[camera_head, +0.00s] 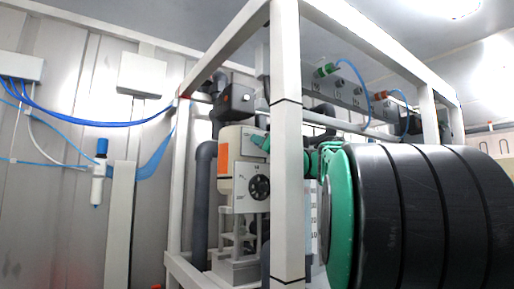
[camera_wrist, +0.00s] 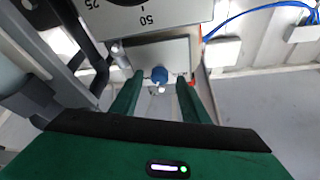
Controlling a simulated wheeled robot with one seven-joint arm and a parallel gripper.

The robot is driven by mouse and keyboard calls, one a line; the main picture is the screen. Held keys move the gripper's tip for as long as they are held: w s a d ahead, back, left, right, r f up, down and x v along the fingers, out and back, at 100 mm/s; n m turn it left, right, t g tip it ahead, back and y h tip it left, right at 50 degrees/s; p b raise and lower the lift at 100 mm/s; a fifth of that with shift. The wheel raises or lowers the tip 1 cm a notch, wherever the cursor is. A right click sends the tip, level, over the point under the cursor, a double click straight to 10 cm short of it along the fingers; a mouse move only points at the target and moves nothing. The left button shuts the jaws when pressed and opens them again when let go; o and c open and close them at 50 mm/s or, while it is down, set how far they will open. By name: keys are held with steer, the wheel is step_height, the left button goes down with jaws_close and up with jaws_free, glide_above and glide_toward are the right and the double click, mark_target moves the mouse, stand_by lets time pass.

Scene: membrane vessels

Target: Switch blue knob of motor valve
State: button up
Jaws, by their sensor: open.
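The blue knob (camera_wrist: 159,74) is a small round knob on the grey face of the motor valve (camera_wrist: 150,52) in the wrist view. My gripper (camera_wrist: 160,79) is open, with one green finger on each side of the knob and gaps between; I cannot tell whether the tips reach its depth. In the head view, the motor valve (camera_head: 243,178) is a beige housing with an orange label and a black dial. My green gripper (camera_head: 262,143) shows at its upper right, partly hidden by a frame post. The knob cannot be made out there.
A white metal frame post (camera_head: 287,150) stands in front of the valve and beside my arm. Dark pipes (camera_head: 203,185) run at the valve's left. A blue-topped filter (camera_head: 99,172) hangs on the left wall with blue hoses.

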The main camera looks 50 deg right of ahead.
steer(key=v, duration=0.8)
steer(key=shift+s+a, duration=0.2)
steer(key=shift+w+f, duration=0.1)
steer(key=w+d+r+n+t+y, duration=0.1)
steer(key=w+d+r+n+y, duration=0.2)
steer(key=w+n, duration=0.3)
steer(key=w+d, duration=0.1)
steer(key=w, duration=0.2)
steer(key=shift+r+n, duration=0.3)
steer(key=shift+r, duration=0.1)
stand_by(0.5)
steer(key=shift+w, duration=0.15)
steer(key=c, duration=1.1)
